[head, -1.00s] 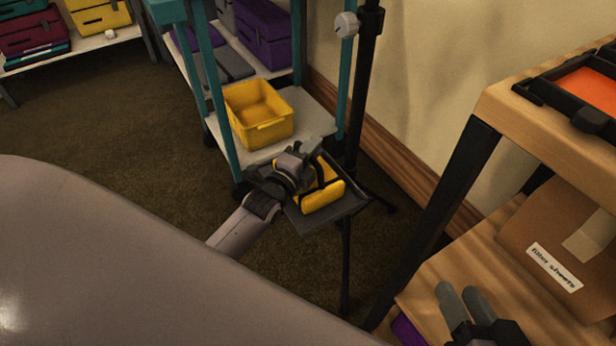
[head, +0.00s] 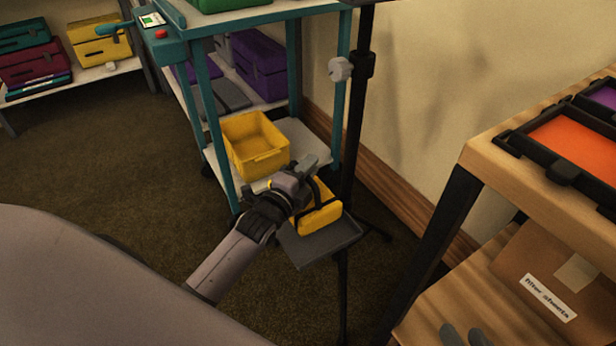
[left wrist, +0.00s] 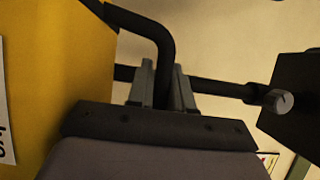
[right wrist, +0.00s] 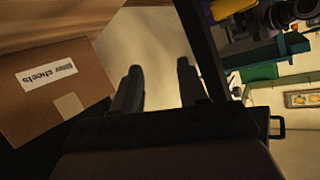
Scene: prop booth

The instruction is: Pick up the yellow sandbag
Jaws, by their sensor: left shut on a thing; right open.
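The yellow sandbag (head: 321,218) with its black strap handle is over the grey tray (head: 318,250) on the black stand, and seems raised a little above it. In the left wrist view the sandbag (left wrist: 55,75) fills the left side, with part of a white label. My left gripper (head: 309,182) is shut on the black handle (left wrist: 166,45), which passes between its fingers. The bag's far side is hidden by my gripper. My right gripper (right wrist: 157,82) is open and empty; only its fingertips show at the head view's bottom edge (head: 465,336).
A teal cart (head: 215,130) with a yellow bin (head: 255,147) stands behind the stand's black pole (head: 354,130). At right, a wooden shelf unit (head: 485,155) holds a cardboard box (head: 530,270) and framed colour sheets. Open carpet (head: 90,170) lies left.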

